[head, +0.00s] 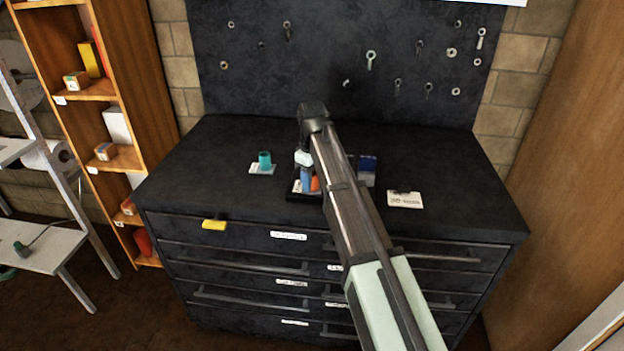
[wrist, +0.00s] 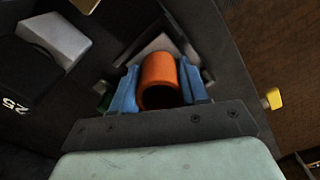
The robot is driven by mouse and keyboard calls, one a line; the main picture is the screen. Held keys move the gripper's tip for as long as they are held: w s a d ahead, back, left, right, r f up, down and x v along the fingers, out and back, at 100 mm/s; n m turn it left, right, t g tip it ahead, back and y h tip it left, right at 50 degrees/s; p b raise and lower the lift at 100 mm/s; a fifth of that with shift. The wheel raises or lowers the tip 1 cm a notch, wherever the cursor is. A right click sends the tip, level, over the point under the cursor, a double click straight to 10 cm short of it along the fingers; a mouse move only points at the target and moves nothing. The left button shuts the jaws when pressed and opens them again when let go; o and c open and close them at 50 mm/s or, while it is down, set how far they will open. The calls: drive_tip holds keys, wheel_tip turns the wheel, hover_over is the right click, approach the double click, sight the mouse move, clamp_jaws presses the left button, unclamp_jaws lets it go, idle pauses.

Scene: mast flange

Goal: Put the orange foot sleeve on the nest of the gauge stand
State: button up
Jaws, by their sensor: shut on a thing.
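The orange foot sleeve (wrist: 160,72) is a short hollow tube. It sits between the blue fingers of my gripper (wrist: 160,88), which is shut on it. In the head view the sleeve (head: 315,184) shows as a small orange patch beside a blue finger (head: 306,181), low over a black base on the bench. In the wrist view a grey angled piece (wrist: 158,43), probably the nest of the gauge stand, lies just beyond the sleeve. I cannot tell whether the sleeve touches it. My arm hides much of the stand in the head view.
A teal cylinder (head: 265,159) stands on a white card at the left. A dark blue block (head: 367,164) is right of my arm, with a white label card (head: 404,199) beyond. In the wrist view, a grey block (wrist: 55,38) is at upper left. The bench's left and right ends are clear.

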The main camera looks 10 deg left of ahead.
drive_tip(key=shift+f, duration=0.1)
drive_tip(key=o, duration=1.3)
wheel_tip(320, 180, up, 12)
drive_tip(key=shift+r, duration=0.15)
